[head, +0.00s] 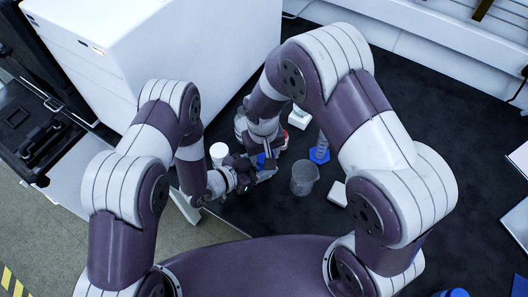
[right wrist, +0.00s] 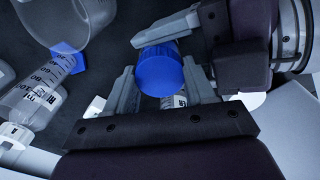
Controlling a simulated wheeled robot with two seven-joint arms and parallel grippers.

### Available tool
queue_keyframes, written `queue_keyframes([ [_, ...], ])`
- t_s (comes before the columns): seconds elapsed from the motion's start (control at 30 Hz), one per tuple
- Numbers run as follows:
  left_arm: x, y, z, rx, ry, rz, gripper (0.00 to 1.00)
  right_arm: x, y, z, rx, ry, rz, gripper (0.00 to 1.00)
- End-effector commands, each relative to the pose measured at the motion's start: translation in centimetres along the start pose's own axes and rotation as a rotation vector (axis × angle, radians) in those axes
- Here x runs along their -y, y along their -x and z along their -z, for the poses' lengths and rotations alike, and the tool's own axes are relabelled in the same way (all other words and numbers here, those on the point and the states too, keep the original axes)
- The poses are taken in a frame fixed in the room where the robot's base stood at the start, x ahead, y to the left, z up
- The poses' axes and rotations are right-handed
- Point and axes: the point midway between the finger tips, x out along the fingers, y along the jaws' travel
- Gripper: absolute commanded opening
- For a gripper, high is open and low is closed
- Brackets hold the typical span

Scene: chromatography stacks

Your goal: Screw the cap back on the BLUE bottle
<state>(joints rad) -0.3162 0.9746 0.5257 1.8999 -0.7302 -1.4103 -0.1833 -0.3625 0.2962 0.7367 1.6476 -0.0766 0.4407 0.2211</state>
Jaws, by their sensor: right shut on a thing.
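In the right wrist view, my right gripper (right wrist: 160,85) is shut on a blue cap (right wrist: 158,70), one finger on each side. A small pale labelled part (right wrist: 173,101) shows just below the cap; I cannot tell whether it is the blue bottle's body. In the head view the blue cap (head: 261,160) shows small between my two hands, with my right gripper (head: 265,152) over it. My left gripper (head: 264,174) reaches in from the left, close beside it. Whether its fingers are closed on the bottle is hidden, and so is the seat of the cap.
A clear beaker (head: 304,180) stands just right of the hands. A graduated cylinder on a blue base (head: 320,155) stands behind it. A white block (head: 338,193) lies to the right. A white-topped container (head: 219,152) stands left, by the large white cabinet (head: 165,55).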

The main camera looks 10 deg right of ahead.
Motion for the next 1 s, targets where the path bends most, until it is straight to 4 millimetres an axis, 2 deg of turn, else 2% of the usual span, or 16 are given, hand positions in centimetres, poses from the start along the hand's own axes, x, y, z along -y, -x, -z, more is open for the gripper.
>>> queue_keyframes([
  [0.23, 0.0, 0.0, 0.0, 0.0, 0.001, 0.001, 0.0, 0.0, 0.0, 0.0, 0.0, -0.017, 0.0, 0.17],
  [0.27, 0.0, 0.0, 0.0, 0.0, 0.001, 0.001, 0.0, 0.0, 0.0, 0.0, 0.0, -0.016, 0.0, 0.6],
  [0.3, 0.0, 0.0, 0.0, 0.0, 0.001, 0.001, 0.0, 0.0, 0.0, 0.0, 0.0, -0.016, 0.0, 0.73],
  [0.33, 0.0, 0.0, 0.0, 0.0, 0.001, 0.001, 0.0, 0.0, 0.0, 0.0, 0.0, -0.016, 0.0, 0.79],
  [0.6, 0.0, 0.0, 0.1, -0.001, -0.001, 0.0, 0.0, 0.1, 0.3, 0.0, -0.001, -0.015, 0.001, 0.79],
  [0.83, 0.0, -0.1, 0.1, -0.001, -0.002, 0.0, 0.0, 0.1, 3.4, 0.1, -0.003, -0.014, 0.001, 0.79],
  [1.0, 0.0, 0.0, 0.0, 0.0, -0.001, 0.0, 0.0, 0.1, 4.6, 0.0, -0.001, -0.014, 0.001, 0.79],
])
